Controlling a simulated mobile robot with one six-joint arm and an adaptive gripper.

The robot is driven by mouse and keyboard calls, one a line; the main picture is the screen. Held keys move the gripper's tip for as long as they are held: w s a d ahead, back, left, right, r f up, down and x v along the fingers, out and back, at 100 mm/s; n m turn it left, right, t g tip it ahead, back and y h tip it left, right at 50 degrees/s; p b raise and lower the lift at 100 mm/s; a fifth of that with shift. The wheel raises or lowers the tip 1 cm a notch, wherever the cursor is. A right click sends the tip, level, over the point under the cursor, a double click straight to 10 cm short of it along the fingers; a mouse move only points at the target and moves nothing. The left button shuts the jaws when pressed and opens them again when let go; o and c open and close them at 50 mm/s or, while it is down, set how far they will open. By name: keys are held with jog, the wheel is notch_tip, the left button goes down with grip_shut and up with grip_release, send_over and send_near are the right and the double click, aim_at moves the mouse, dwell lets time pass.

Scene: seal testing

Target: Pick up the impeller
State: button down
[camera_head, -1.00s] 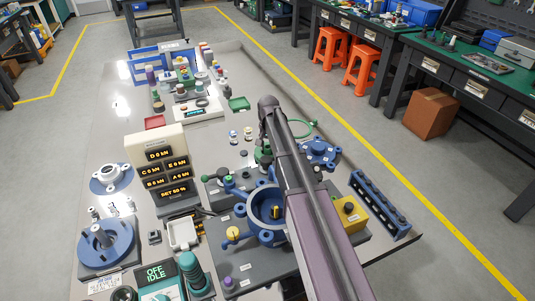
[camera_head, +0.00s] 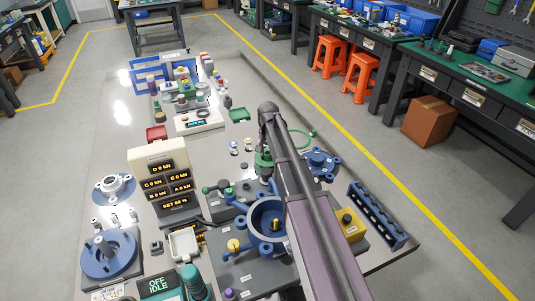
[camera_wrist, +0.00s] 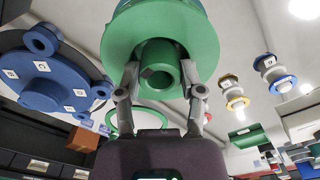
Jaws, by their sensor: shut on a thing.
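In the wrist view a green flanged round part with a central hub and bore, which I take to be the impeller (camera_wrist: 200,45), is between my two fingers. My gripper (camera_wrist: 160,92) is shut on its hub. In the head view a green part (camera_head: 264,160) shows beside the end of my arm, and my fingers are hidden there. The blue ring-shaped housing (camera_head: 254,222), with a yellow piece inside, stands in front of it on a grey base. I cannot tell from these views how far the green part is above the table.
A blue lobed cover (camera_head: 320,162) lies to the right of my arm; a blue rack (camera_head: 376,214) is farther right. A cream display unit (camera_head: 160,178) stands to the left. Small spools (camera_head: 234,147) and a green tray (camera_head: 239,114) lie farther back. The table is crowded near the housing.

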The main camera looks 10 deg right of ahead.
notch_tip(320, 180, up, 7)
jog(key=p, duration=0.6)
jog(key=shift+r+p, duration=0.15)
jog(key=shift+p, duration=0.15)
jog(key=shift+r, duration=0.2)
dwell(0.3)
notch_tip(320, 180, up, 19)
jog(key=p, duration=1.9)
jog(key=shift+r+p, duration=0.2)
jog(key=shift+p, duration=0.2)
jog(key=shift+s, duration=0.15)
